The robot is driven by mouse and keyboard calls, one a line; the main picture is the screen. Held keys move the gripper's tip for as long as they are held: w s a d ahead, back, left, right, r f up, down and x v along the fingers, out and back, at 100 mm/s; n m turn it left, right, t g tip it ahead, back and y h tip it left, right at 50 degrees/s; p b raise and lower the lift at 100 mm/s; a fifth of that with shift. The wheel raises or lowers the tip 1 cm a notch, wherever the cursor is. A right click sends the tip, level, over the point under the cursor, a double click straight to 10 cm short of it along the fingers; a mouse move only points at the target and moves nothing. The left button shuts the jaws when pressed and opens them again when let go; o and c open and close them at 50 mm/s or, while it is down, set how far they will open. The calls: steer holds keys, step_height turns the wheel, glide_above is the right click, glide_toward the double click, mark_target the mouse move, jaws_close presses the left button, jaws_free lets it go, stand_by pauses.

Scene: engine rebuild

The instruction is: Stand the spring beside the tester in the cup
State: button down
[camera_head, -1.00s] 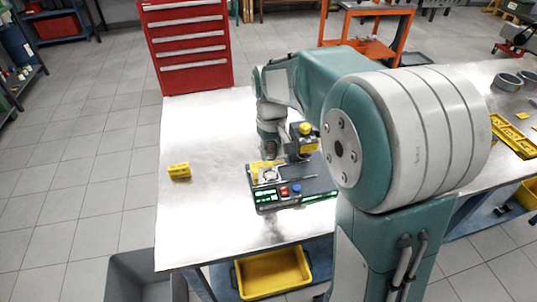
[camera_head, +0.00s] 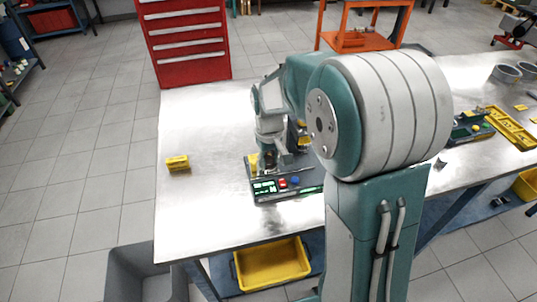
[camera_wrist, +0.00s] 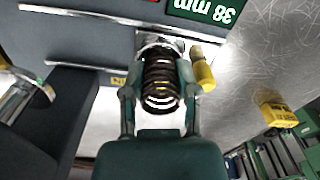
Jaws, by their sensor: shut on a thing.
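The dark coil spring (camera_wrist: 160,82) is between the two fingers of my gripper (camera_wrist: 160,100) in the wrist view, shut on it. The tester (camera_head: 262,191) is a dark grey box with a lit green display and red and blue buttons, on the bench. Its display (camera_wrist: 207,10) reads 38 mm, upside down, in the wrist view. A silvery round metal piece (camera_wrist: 158,42), perhaps the cup, shows at the spring's far end; I cannot tell whether they touch. In the head view my gripper (camera_head: 270,166) is over the tester, and the spring is hidden there.
A yellow cylindrical piece (camera_wrist: 203,72) stands close beside the spring. A yellow block (camera_head: 177,163) lies left on the bench, with clear bench (camera_head: 200,215) around it. My arm hides part of the tester's right side. A yellow bin (camera_head: 272,266) is below the bench edge.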

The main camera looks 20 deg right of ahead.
steer(key=shift+s+f, duration=0.2)
steer(key=shift+f, duration=0.1)
steer(key=shift+c, duration=1.4)
jaws_free()
steer(key=shift+d+f, duration=0.1)
steer(key=shift+w, duration=0.1)
steer(key=shift+w+r, duration=0.1)
steer(key=shift+r, duration=0.1)
steer(key=shift+r, duration=0.15)
step_height(320, 180, up, 11)
steer(key=shift+r, duration=0.2)
